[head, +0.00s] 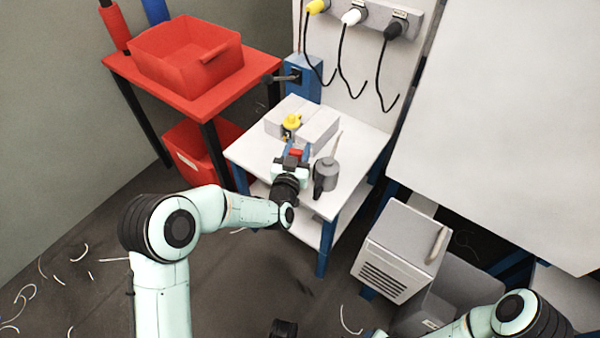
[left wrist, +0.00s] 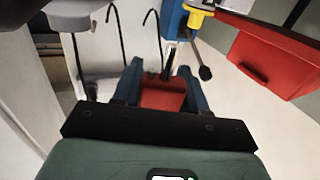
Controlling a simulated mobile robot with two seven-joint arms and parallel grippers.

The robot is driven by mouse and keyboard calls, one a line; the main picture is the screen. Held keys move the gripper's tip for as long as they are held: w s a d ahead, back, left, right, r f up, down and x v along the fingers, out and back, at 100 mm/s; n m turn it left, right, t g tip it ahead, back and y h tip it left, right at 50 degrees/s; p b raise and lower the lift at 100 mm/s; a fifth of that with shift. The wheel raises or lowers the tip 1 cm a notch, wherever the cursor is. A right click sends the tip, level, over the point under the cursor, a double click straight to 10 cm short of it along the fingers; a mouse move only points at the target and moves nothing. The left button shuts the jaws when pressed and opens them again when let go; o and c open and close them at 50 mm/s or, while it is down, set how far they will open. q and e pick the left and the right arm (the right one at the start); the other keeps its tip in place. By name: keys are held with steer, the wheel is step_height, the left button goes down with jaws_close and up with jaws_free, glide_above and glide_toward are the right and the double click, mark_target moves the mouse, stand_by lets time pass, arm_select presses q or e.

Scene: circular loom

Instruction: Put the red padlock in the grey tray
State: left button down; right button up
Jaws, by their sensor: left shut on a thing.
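The red padlock (head: 296,153) is between the fingers of my left gripper (head: 293,160), above the small white table. In the left wrist view, its red body (left wrist: 163,92) sits between the blue fingers of my left gripper (left wrist: 160,88), with a dark shackle sticking up. The gripper is shut on it. Pale grey box shapes (head: 318,128) stand on the table just behind the gripper; I cannot tell for sure whether they are the grey tray, as the gripper hides part of them. My right arm shows at the lower right, but its fingertips are not seen.
A yellow item (head: 291,122) is at the grey boxes. A grey oil can (head: 326,175) stands close right of my gripper. A red bin (head: 190,55) is on the red table at left. Hooked cables (head: 345,75) hang behind the white table (head: 350,180).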

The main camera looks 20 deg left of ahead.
arm_select(q)
step_height(320, 180, down, 5)
steer(key=shift+r+b, duration=0.1)
steer(key=shift+b, duration=0.3)
step_height(320, 180, down, 4)
steer(key=shift+r+b, duration=0.25)
steer(key=shift+b, duration=0.2)
steer(key=shift+f, duration=0.3)
arm_select(e)
steer(key=f, duration=0.1)
steer(key=s+f, duration=0.1)
steer(key=d+f, duration=0.1)
steer(key=shift+s+f+g, duration=0.2)
steer(key=shift+s+g, duration=0.05)
steer(key=shift+g, duration=0.15)
steer(key=shift+d+f, duration=0.1)
arm_select(q)
steer(key=shift+f, duration=0.15)
steer(key=c, duration=0.6)
jaws_free()
arm_select(e)
steer(key=shift+s+f, duration=0.15)
steer(key=shift+s, duration=0.1)
